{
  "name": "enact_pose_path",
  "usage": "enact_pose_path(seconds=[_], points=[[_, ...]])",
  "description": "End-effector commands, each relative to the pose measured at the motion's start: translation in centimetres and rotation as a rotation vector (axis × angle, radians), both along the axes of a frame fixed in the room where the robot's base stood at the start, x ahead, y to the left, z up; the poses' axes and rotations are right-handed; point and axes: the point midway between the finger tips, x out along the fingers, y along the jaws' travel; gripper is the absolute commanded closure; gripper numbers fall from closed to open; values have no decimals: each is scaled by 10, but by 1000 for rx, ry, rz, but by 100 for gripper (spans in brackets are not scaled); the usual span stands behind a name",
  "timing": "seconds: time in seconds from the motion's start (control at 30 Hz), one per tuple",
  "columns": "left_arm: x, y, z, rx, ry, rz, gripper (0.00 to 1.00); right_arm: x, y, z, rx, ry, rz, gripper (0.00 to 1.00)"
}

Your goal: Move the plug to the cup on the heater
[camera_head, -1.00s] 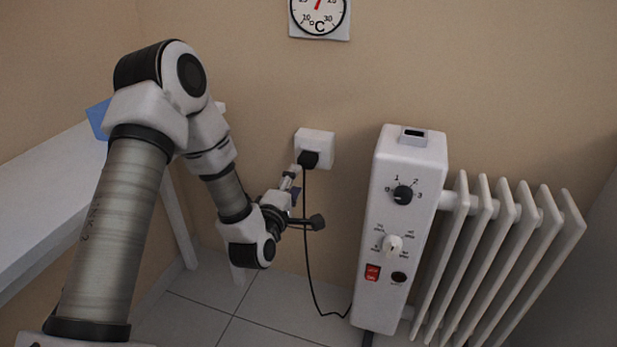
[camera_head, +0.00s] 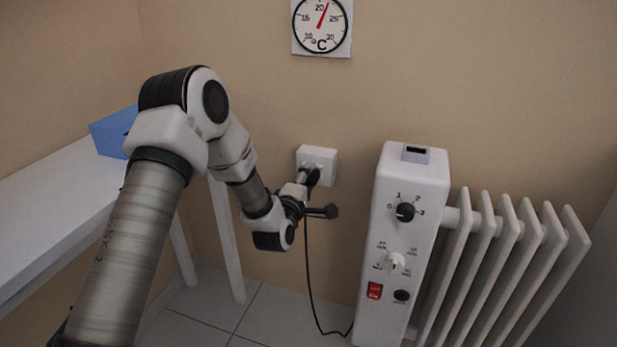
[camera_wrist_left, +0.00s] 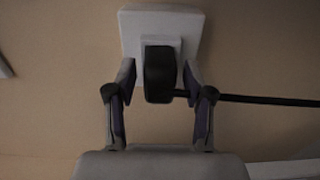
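The black plug (camera_head: 314,177) is at the white wall socket (camera_head: 325,156), with its dark cable hanging to the floor. In the left wrist view the plug (camera_wrist_left: 160,75) sits against the socket (camera_wrist_left: 190,28). My left gripper (camera_head: 305,177) is at the plug. Its two fingers (camera_wrist_left: 158,80) stand one on each side of the plug, open, with a narrow gap on both sides. The white heater (camera_head: 408,180) stands to the right, and the cup (camera_head: 415,153) with a dark opening is on its top. My right gripper is not in view.
A white table (camera_head: 55,195) with a blue box (camera_head: 112,132) is on the left. A round thermometer (camera_head: 321,25) hangs above the socket. Heater fins (camera_head: 510,255) extend right. The wall between socket and heater is clear.

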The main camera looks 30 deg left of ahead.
Motion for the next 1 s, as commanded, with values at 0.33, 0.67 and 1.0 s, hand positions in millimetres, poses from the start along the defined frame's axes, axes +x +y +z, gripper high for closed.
enact_pose_path(seconds=[0.33,0.67,1.0], points=[[0,0,0,0,0,0,100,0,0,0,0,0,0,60],[-3,-1,-1,0,2,-1,100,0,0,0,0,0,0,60],[-9,-2,0,1,0,-1,100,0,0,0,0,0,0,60]])
